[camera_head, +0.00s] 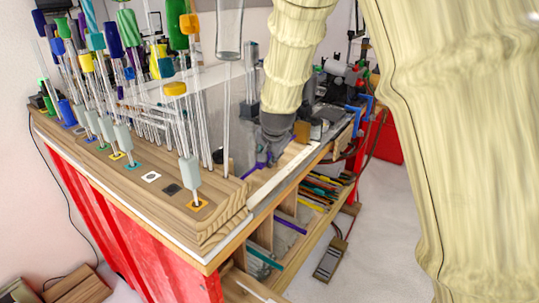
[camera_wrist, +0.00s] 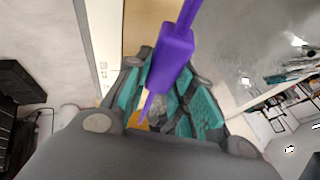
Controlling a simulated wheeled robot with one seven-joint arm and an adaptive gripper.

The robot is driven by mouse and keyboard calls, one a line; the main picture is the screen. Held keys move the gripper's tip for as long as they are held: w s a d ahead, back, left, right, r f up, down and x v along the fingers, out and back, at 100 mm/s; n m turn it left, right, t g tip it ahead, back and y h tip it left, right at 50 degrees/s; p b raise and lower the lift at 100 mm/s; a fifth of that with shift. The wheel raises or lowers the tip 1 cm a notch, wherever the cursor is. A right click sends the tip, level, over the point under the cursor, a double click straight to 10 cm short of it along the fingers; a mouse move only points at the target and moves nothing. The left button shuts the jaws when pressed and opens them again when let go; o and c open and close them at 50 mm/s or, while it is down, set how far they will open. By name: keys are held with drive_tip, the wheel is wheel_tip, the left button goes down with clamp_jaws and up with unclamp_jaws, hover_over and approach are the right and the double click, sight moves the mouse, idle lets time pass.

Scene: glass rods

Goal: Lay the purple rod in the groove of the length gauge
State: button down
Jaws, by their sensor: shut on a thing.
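My gripper (camera_head: 272,142) is low over the bench, at the right end of the rod rack in the head view. In the wrist view, my gripper (camera_wrist: 163,100) has its teal-padded fingers closed around the purple rod (camera_wrist: 172,62). The rod has a thick purple block along it and thinner purple parts on both sides. It runs steeply across the wrist picture, leaning right at the top. In the head view only some purple (camera_head: 256,164) shows below my gripper. I cannot clearly make out the length gauge or its groove in either view.
A wooden rack (camera_head: 130,178) holds several upright clear rods with coloured blocks, close left of my gripper. Several coloured rods (camera_head: 325,187) lie on a shelf under the bench. Tools and clamps (camera_head: 350,80) crowd the bench's far end.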

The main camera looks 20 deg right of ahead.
drive_tip(key=shift+s+a+f, duration=0.1)
drive_tip(key=shift+s+f, duration=0.05)
drive_tip(key=shift+f, duration=0.15)
drive_tip(key=c, duration=1.2)
unclamp_jaws()
drive_tip(key=shift+c, duration=0.2)
drive_tip(key=shift+o, duration=0.6)
drive_tip(key=shift+w+f, duration=0.1)
drive_tip(key=shift+w, duration=0.1)
drive_tip(key=shift+s+r, duration=0.1)
drive_tip(key=shift+r, duration=0.1)
